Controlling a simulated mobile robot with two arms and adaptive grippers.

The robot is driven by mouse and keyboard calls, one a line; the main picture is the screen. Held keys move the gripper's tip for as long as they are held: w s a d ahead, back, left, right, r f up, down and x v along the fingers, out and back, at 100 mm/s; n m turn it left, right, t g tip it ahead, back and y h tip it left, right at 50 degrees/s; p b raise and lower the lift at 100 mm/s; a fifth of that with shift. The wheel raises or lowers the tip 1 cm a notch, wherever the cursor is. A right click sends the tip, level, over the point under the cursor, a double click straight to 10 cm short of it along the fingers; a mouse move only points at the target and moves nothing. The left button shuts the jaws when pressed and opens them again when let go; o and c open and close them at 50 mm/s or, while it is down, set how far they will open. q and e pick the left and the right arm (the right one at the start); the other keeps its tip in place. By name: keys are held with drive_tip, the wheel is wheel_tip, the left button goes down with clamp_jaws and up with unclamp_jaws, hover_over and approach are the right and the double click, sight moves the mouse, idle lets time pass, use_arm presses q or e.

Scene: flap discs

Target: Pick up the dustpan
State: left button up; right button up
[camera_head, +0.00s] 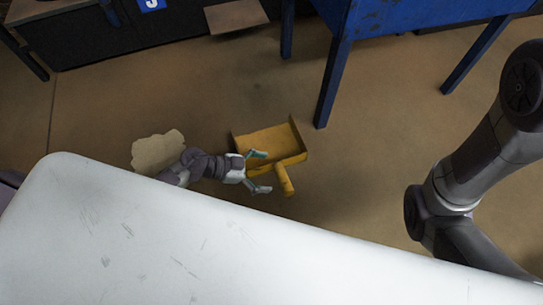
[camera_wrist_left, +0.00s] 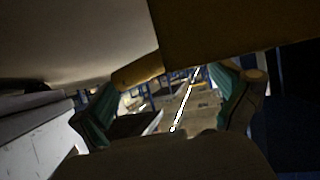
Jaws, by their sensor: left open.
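The yellow dustpan (camera_head: 266,141) lies on the floor near the middle of the head view, its short round handle (camera_head: 286,181) pointing toward the lower right. My left gripper (camera_head: 262,172) is open beside it, its two fingers pointing at the handle. The handle is close to the fingertips, with no visible grip on it. In the left wrist view the dustpan (camera_wrist_left: 225,28) fills the top, dark and close, and its handle (camera_wrist_left: 138,70) shows near one fingertip of the open left gripper (camera_wrist_left: 165,88). My right arm shows at the right; its gripper is out of view.
A tan, ragged-edged piece (camera_head: 158,151) lies on the floor left of the dustpan, close to my left arm. A blue table (camera_head: 420,14) stands at the back right, one leg (camera_head: 332,82) just behind the dustpan. The floor (camera_head: 360,160) right of the dustpan is clear.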

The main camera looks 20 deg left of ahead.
use_arm(q)
drive_tip(key=shift+x, duration=0.9)
drive_tip(key=shift+c, duration=0.3)
clamp_jaws()
drive_tip(key=shift+f, duration=0.1)
